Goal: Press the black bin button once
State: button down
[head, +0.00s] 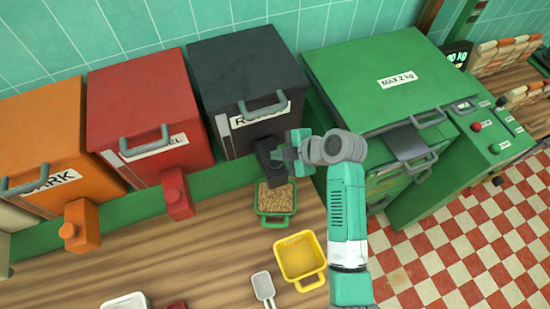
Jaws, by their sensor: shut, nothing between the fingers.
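The black bin (245,75) stands at the back, with a handle and a partly hidden white label on its front. Its black spout (266,157) juts out at the lower front, and my gripper hides part of it. I cannot make out the button's face. My gripper (284,154) is shut and empty, just right of the spout with its tips pointing left at it. I cannot tell whether the tips touch it. A green container (274,222) of grain stands below the spout.
A red bin (140,110) and an orange bin (50,140) stand to the left, each with a spout. A yellow container (300,257) and a scoop (263,287) lie on the wooden counter in front. A green machine (372,75) stands to the right.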

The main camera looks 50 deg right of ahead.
aim_at(279, 163)
jog(key=shift+r+p, duration=1.65)
jog(key=shift+r, duration=0.95)
jog(key=shift+f, duration=0.1)
jog(key=w+a+r+m+t+h, duration=0.1)
jog(key=w+a+r+m+t, duration=0.15)
jog(key=w+a+r, duration=0.45)
jog(key=w+a+r+m+t+h, duration=0.15)
jog(key=a+r+m, duration=0.25)
jog(key=a+r, duration=0.65)
jog(key=s+a+r+m+t, duration=0.3)
jog(key=a+r+m+t, duration=0.15)
jog(key=a+r, duration=0.9)
jog(key=s+r+t+p, duration=0.2)
jog(key=s+r+t, duration=0.2)
jog(key=r, duration=0.8)
jog(key=s+r+m+t+p, duration=0.1)
jog(key=s+r, duration=0.5)
jog(key=r, duration=0.7)
jog(key=t+p, duration=0.1)
jog(key=t, duration=0.1)
jog(key=shift+s+a+r+t, duration=0.15)
jog(key=shift+s+r+t, duration=0.05)
jog(key=shift+r+t, duration=0.15)
